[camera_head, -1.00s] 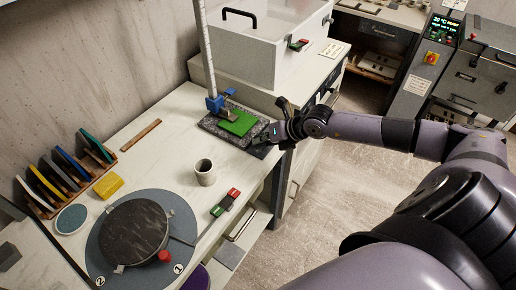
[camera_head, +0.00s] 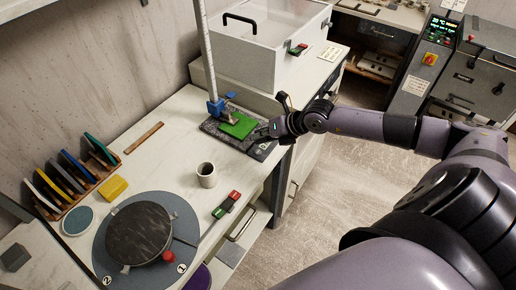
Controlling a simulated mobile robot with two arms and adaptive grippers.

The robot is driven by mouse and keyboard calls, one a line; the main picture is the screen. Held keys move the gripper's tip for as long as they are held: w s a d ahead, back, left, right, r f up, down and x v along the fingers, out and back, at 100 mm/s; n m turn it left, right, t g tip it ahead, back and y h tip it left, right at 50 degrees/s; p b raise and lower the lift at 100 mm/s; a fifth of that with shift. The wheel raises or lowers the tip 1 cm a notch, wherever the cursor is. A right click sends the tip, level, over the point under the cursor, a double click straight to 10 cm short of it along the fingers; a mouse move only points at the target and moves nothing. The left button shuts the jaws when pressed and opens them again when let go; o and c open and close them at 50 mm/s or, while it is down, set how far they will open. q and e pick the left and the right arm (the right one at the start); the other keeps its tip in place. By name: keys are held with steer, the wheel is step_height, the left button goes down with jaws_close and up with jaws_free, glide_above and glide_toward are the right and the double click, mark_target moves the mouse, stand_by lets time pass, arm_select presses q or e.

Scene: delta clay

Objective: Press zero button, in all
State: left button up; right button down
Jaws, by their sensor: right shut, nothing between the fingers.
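A measuring stand with a dark speckled base (camera_head: 212,128) stands at the back edge of the bench, with a tall scale column (camera_head: 206,50) and a blue slider (camera_head: 217,106). A green slab (camera_head: 238,126) lies on the base. A dark panel (camera_head: 262,151) with small pale marks is at the base's right front corner; the zero button is too small to make out. My right gripper (camera_head: 264,135) is shut and empty, just above and behind this panel, right of the green slab. I cannot tell whether it touches anything. My left gripper is not in view.
A grey cup (camera_head: 206,175), a red and green switch box (camera_head: 226,204) and a round turntable (camera_head: 140,233) stand on the bench. A white box with a clear lid (camera_head: 262,58) is behind the stand. Coloured tiles (camera_head: 72,172) stand in a rack at left.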

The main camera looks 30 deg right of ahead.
steer(key=shift+r+p, duration=0.8)
steer(key=shift+r, duration=0.65)
